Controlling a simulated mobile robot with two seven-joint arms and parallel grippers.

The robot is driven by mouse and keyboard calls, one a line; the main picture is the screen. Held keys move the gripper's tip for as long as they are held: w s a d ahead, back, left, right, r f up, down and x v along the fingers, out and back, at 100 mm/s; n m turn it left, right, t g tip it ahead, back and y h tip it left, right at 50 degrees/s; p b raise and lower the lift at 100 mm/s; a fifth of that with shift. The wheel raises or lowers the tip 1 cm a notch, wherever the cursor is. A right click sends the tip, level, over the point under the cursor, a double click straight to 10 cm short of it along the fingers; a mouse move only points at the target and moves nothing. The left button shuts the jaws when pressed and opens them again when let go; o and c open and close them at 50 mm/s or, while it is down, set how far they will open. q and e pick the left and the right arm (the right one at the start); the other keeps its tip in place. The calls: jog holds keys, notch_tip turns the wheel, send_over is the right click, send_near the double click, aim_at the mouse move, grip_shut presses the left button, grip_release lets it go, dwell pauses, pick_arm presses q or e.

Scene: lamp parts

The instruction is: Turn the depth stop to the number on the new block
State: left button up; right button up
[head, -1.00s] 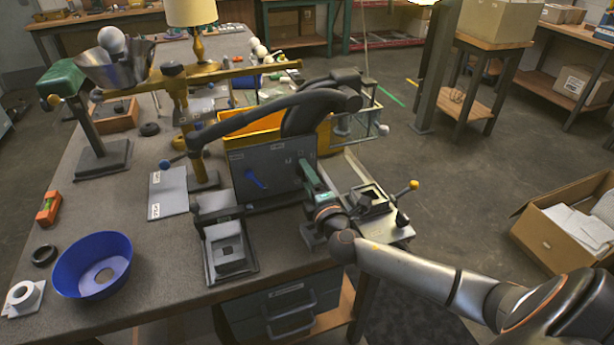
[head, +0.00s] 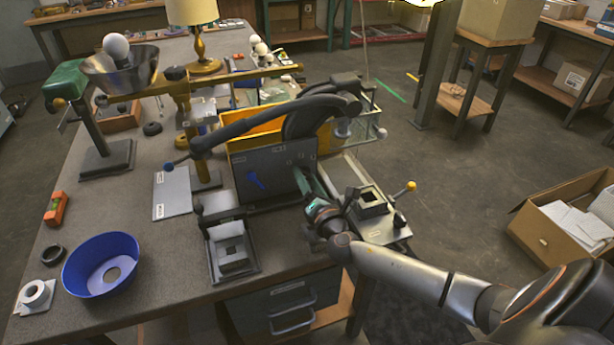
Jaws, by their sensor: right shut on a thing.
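No number is readable on either. My left gripper is out of view.
A blue bowl (head: 80,270), a white ring (head: 34,294) and an orange level (head: 56,209) lie at the left. A labelled grey plate (head: 173,192) lies left of the panel.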

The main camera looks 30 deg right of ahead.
jog(key=shift+n, duration=0.5)
jog(key=o, duration=1.4)
jog(key=shift+c, duration=0.2)
jog(key=v, duration=1.2)
jog(key=shift+s+b, duration=0.3)
jog(key=shift+b, duration=0.1)
